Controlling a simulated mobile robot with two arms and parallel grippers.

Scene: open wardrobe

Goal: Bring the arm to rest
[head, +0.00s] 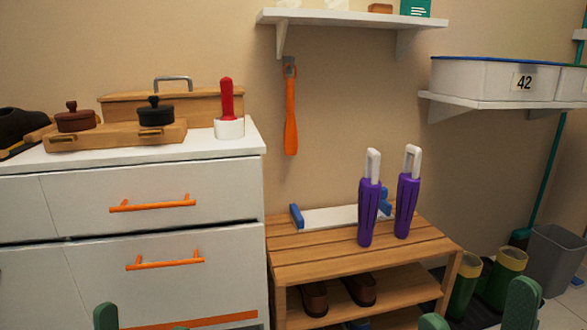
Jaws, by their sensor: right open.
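My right gripper (476,313) shows at the bottom right as two green fingertips. They stand wide apart with nothing between them, in front of the slatted bench. My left gripper (142,321) shows at the bottom left, only as green tips at the picture's edge. Its tips are also apart, and nothing shows between them. They are in front of the white drawer cabinet (160,183). Both arms behind the tips are out of view.
The slatted wooden bench (300,255) holds two purple objects with white handles (369,205) and a white bar with blue ends (330,217). Shoes (360,289) lie below. Green boots (508,262) and a grey bin (556,255) stand at right. Orange handles (152,203) stick out from the drawers.

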